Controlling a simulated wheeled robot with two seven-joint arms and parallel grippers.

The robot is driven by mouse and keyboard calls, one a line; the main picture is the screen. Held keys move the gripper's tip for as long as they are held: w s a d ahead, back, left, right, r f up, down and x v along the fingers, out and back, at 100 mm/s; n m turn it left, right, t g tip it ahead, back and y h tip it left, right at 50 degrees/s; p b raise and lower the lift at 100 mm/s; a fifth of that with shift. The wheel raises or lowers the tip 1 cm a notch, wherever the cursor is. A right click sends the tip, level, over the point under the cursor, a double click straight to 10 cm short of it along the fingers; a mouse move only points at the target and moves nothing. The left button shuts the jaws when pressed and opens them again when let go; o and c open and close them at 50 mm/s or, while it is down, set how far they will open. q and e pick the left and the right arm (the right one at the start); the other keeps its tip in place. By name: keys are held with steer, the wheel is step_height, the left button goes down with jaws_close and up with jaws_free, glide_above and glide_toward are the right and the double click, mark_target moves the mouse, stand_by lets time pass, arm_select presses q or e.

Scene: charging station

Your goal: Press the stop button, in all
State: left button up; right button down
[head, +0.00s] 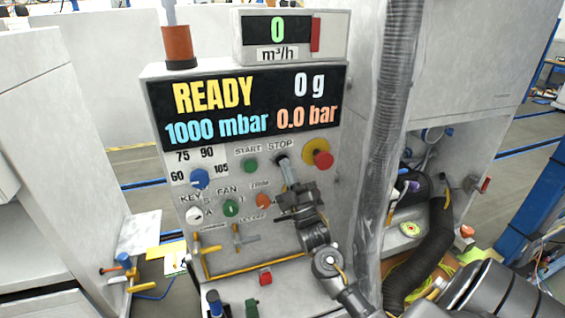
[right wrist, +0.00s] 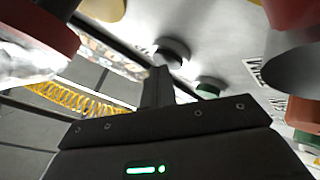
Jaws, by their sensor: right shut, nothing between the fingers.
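The stop button (head: 281,157) is a small dark button under the word STOP on the grey control panel, right of the green start button (head: 250,165). My right gripper (head: 286,166) is shut and empty, its fingers pointing up at the panel with the tips at the stop button and partly covering it. In the right wrist view the shut fingers (right wrist: 158,82) end just at the dark round stop button (right wrist: 173,48); I cannot tell whether they touch it. The green start button (right wrist: 209,87) is beside it. The display reads READY. My left gripper is not in view.
A red emergency knob on a yellow ring (head: 321,157) sits close to the right of the stop button. A blue knob (head: 199,178), an orange button (head: 263,200) and a yellow-handled valve (head: 205,251) are nearby. A grey corrugated hose (head: 388,110) runs down the panel's right side.

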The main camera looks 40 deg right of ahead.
steer(key=shift+s, duration=0.1)
steer(key=shift+s+a+p, duration=0.25)
steer(key=shift+s+p, duration=0.05)
steer(key=shift+s, duration=0.45)
steer(key=shift+s+a+p, duration=0.25)
steer(key=shift+s+a, duration=0.05)
steer(key=shift+s, duration=0.5)
steer(key=shift+s+a+p, duration=0.25)
steer(key=shift+s+p, duration=0.05)
steer(key=shift+s, duration=0.45)
steer(key=shift+s+a+p, duration=0.25)
steer(key=shift+s+a, duration=0.05)
steer(key=shift+s, duration=0.5)
steer(key=shift+f, duration=0.1)
